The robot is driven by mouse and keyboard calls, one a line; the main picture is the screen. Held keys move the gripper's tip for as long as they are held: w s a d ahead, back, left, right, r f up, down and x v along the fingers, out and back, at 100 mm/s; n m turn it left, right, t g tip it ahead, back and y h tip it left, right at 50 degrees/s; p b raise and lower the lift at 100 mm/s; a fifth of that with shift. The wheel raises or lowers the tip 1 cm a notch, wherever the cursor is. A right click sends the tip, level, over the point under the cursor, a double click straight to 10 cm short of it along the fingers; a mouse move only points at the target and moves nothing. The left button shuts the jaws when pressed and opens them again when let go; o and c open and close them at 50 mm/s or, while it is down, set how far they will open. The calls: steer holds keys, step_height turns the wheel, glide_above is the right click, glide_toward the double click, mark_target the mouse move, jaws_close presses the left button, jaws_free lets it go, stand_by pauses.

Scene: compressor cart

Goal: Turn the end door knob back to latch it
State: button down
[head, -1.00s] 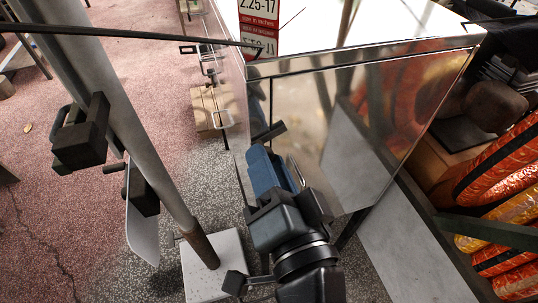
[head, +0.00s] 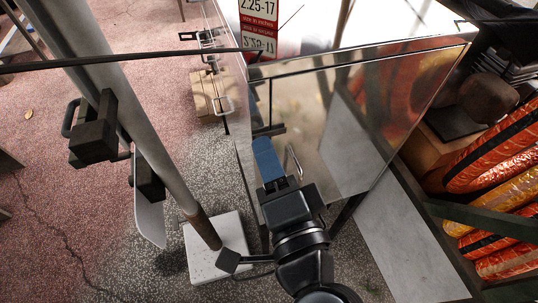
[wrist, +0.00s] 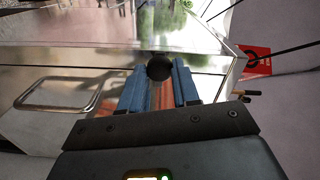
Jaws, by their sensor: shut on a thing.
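The end door (head: 380,90) is a mirror-like metal panel on the end of the compressor cart, and it looks closed against its frame. Its black end door knob (wrist: 158,67) sits between the blue fingertips in the wrist view. In the head view a dark bar-like part of the knob (head: 268,131) shows just past the fingertips. My gripper (head: 267,152) reaches up to the door's left side and is shut on the knob; it fills the bottom of the wrist view (wrist: 158,85). The fingers hide part of the knob, and I cannot tell its exact turn angle.
A wire pull handle (wrist: 70,92) stands out from the door near my fingers. A grey pole (head: 130,120) on a white base (head: 215,250) stands left of my arm. Orange hoses (head: 500,165) lie on a rack at right. A red-and-white sign (head: 258,25) is on the cart.

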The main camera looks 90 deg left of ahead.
steer(key=c, duration=0.8)
jaws_free()
steer(key=shift+b+v, duration=1)
steer(key=shift+v, duration=2.9)
steer(key=shift+w, duration=0.1)
